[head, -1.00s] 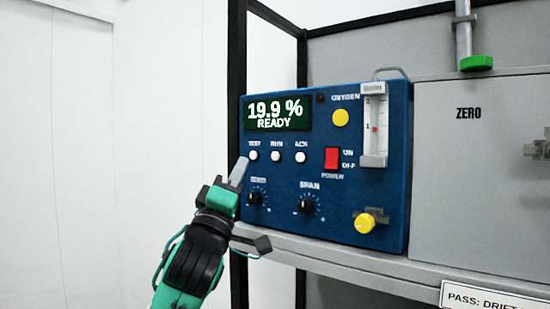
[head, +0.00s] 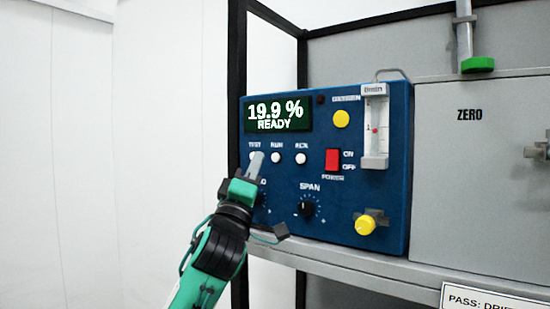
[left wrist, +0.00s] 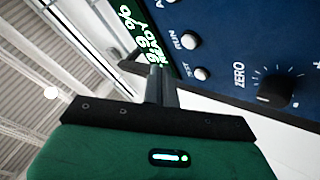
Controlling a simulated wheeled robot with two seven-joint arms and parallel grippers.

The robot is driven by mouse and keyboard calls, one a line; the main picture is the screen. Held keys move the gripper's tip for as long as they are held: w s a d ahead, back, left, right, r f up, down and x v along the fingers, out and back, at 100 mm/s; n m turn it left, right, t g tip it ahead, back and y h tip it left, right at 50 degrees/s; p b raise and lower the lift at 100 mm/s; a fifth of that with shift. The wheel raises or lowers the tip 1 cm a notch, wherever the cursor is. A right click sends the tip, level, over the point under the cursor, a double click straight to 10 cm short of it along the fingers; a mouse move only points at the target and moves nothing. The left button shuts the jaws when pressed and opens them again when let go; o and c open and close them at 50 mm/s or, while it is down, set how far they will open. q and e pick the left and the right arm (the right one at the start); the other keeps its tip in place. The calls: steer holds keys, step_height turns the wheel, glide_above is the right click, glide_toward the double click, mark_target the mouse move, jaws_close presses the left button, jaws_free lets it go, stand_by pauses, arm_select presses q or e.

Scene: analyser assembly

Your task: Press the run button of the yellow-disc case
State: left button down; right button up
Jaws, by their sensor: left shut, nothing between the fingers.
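The blue case (head: 385,215) with a yellow disc (head: 341,118) stands on a shelf in the head view. Its green display (head: 278,114) reads 19.9 % READY. Below it is a row of white buttons: TEST (head: 252,156), RUN (head: 276,158) and ACK (head: 300,159). My left gripper (head: 257,158) is shut and empty, its fingertips over the TEST button and left of RUN. In the left wrist view the RUN button (left wrist: 189,40) and TEST button (left wrist: 201,74) lie right of my fingers (left wrist: 160,85). Contact with the panel cannot be told. My right gripper is out of view.
The panel also carries a red power switch (head: 332,159), a SPAN knob (head: 306,206), a yellow valve knob (head: 365,224) and a flowmeter (head: 375,125). A ZERO knob (left wrist: 272,90) shows in the left wrist view. A grey cabinet (head: 470,190) stands at the right. Black frame posts (head: 237,60) stand at the left.

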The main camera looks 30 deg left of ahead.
arm_select(q)
steer(key=shift+w+d, duration=0.15)
steer(key=shift+w, duration=1.45)
stand_by(0.8)
steer(key=shift+w, duration=0.45)
steer(key=shift+w+b, duration=0.3)
steer(key=shift+w, duration=0.05)
stand_by(0.6)
steer(key=shift+s, duration=0.8)
steer(key=shift+s, duration=0.1)
steer(key=shift+s+a, duration=0.2)
steer(key=shift+s, duration=2.2)
